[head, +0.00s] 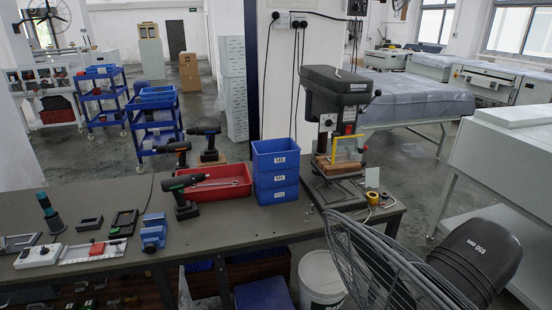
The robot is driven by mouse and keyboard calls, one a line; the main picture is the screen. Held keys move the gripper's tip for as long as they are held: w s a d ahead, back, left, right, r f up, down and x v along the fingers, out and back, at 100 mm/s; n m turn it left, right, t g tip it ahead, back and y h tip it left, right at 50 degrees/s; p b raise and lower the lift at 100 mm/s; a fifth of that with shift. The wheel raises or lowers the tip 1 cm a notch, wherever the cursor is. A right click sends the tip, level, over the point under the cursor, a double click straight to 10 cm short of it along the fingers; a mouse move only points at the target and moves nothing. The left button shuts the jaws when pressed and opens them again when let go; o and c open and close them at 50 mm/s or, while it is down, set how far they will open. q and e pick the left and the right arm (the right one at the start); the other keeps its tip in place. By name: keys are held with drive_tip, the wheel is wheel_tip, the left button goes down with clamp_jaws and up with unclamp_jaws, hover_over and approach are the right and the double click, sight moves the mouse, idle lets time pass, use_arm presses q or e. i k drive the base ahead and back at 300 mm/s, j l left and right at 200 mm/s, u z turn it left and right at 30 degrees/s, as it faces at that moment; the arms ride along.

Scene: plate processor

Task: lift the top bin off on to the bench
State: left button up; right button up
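Three blue bins stand stacked on the bench (120,265), near the middle of the head view. The top bin (275,162) is open, with its dark inside showing and a white label on its front. The middle bin (277,181) and the bottom bin (278,196) sit directly below it, also labelled. The stack looks upright. Neither of my grippers is in view.
A red tray (235,192) with cordless drills around it lies left of the stack. A drill press (333,110) stands close on the right. Small tools and a blue vise (153,232) fill the left bench. A fan (380,262) blocks the lower right. Bare bench lies before the stack.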

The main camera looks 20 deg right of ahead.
sight(284, 154)
drive_tip(key=i+j+z, duration=0.15)
drive_tip(key=i, duration=0.4)
drive_tip(key=i+j+z, duration=0.1)
drive_tip(key=i+j, duration=0.25)
drive_tip(key=i, duration=0.15)
drive_tip(key=i+j+z, duration=0.15)
drive_tip(key=i+j, duration=0.2)
drive_tip(key=i, duration=0.15)
